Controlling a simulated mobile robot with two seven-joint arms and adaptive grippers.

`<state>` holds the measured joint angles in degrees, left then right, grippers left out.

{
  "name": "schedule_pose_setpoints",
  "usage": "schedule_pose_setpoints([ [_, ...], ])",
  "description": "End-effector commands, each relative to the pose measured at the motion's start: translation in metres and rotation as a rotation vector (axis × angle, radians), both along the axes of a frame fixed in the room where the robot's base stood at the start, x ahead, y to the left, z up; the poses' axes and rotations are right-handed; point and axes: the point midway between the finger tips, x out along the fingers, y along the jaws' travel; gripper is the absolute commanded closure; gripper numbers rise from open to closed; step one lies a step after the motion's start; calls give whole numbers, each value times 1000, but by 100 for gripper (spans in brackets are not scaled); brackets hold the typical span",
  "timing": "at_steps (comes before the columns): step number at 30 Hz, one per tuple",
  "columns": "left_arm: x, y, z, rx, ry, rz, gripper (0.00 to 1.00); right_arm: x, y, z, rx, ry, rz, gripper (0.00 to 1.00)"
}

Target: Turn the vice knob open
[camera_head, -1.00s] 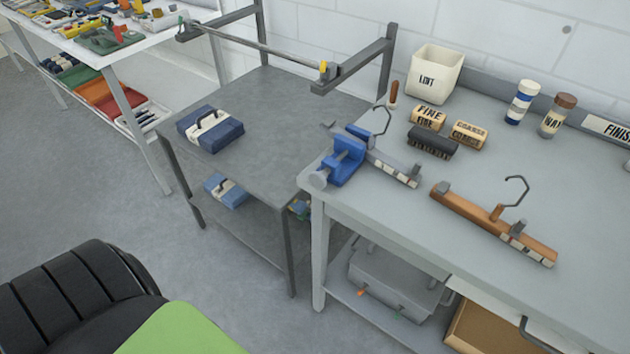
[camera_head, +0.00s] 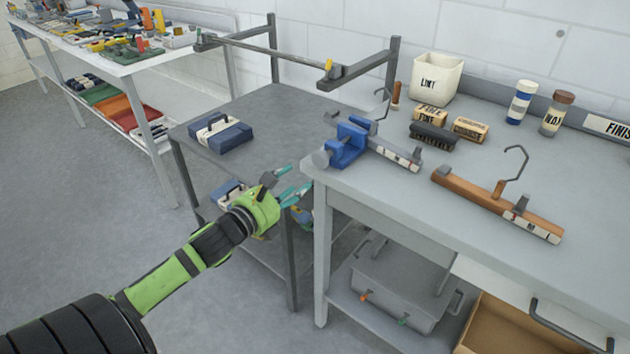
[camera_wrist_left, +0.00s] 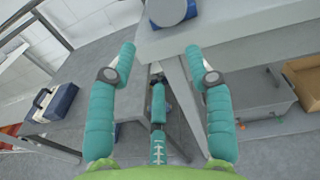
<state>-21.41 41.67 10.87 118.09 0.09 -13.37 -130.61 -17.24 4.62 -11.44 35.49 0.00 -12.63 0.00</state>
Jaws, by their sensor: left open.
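The blue vice (camera_head: 350,143) is mounted at the left corner of the grey workbench, with a grey bar clamped by it. Its round grey knob (camera_head: 322,158) faces left, over the bench edge. In the left wrist view the knob (camera_wrist_left: 170,10) shows at the top, cut off by the frame, beyond the fingertips. My left gripper (camera_head: 297,184) is in front of the bench corner, below and left of the knob, apart from it. Its teal fingers (camera_wrist_left: 165,64) are spread, with nothing between them. My right gripper is not in view.
The workbench (camera_head: 400,205) also holds a wooden hanger (camera_head: 495,205), brushes (camera_head: 433,135), a lint bin (camera_head: 436,78) and shakers. A grey side table (camera_head: 265,110) with a blue case (camera_head: 222,136) stands left. A grey box (camera_head: 395,290) sits on the lower shelf. Open floor lies left.

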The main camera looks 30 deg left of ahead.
Motion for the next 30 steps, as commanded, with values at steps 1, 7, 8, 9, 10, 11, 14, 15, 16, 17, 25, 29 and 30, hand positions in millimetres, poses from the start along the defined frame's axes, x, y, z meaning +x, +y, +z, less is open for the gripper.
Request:
schedule_pose_setpoints([
  [1, -1, -7, 11, 63, -29, -24, 48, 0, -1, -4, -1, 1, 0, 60],
  [7, 4, -17, 32, 154, -69, -51, 48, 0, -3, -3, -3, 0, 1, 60],
  [8, 7, -17, 32, 153, -69, -49, 48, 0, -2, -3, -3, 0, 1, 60],
  [9, 11, -17, 32, 152, -70, -49, 48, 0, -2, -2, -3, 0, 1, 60],
  [10, 14, -18, 32, 151, -70, -49, 48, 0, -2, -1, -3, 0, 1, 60],
  [11, 18, -17, 33, 151, -70, -49, 48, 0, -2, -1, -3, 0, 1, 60],
  [14, 31, -18, 33, 148, -70, -48, 48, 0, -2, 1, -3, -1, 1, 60],
  [15, 37, -19, 33, 149, -69, -48, 48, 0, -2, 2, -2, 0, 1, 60],
  [16, 41, -19, 32, 147, -69, -48, 48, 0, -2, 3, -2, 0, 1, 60],
  [17, 44, -20, 33, 148, -69, -48, 48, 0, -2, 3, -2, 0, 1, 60],
  [25, 67, -22, 31, 149, -66, -50, 48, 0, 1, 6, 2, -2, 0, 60],
  [29, 69, -22, 30, 148, -65, -50, 48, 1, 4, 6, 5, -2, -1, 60],
  [30, 69, -22, 30, 148, -65, -50, 48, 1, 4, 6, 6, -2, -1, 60],
])
